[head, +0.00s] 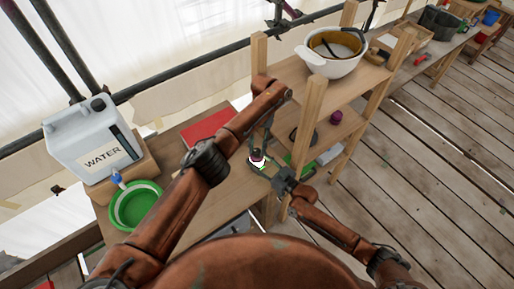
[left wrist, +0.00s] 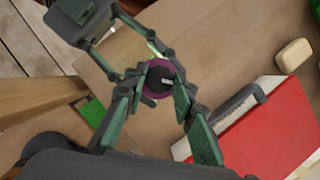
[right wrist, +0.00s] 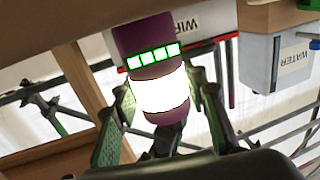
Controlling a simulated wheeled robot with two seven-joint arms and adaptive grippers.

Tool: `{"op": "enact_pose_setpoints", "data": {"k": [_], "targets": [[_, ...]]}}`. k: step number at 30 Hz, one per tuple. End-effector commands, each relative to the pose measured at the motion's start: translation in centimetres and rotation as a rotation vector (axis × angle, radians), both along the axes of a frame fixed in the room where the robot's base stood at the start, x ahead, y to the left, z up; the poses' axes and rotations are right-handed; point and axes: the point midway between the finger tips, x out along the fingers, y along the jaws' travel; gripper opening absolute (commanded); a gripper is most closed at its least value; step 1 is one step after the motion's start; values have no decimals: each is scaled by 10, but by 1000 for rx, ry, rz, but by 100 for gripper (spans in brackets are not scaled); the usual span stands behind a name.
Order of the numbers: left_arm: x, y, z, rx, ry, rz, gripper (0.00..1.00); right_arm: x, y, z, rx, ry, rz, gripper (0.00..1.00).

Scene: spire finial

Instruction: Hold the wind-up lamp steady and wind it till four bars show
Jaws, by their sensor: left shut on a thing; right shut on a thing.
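The wind-up lamp (head: 257,155) is upright on the wooden bench, with purple ends and a glowing white band. In the right wrist view the lamp (right wrist: 160,92) shows a row of several lit green bars. The left wrist view looks down on its purple top (left wrist: 160,78) with a dark centre. My left gripper (left wrist: 158,90) is shut on the lamp's upper end from above. My right gripper (right wrist: 165,115) comes from the side and is shut on the lamp's body. The exact finger contacts are partly hidden.
A water jug (head: 92,135) and a green bowl (head: 136,206) are at the left. Bare bench lies between bowl and lamp.

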Motion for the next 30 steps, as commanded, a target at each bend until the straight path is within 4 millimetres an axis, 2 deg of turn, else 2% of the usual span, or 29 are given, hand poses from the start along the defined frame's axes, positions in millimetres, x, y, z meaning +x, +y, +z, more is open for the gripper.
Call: {"op": "enact_pose_setpoints", "data": {"k": [17, 18, 25, 30], "targets": [[1, 0, 0, 1, -2, -33, 0, -1, 1, 0, 1, 1, 2, 11], [1, 0, 0, 1, -3, -33, 26, -1, 1, 0, 1, 1, 2, 11], [1, 0, 0, 0, -1, -33, 41, -1, 1, 0, 1, 1, 1, 11], [0, 0, 0, 0, -1, -33, 42, 0, 0, 0, 1, 1, 1, 11]]}}
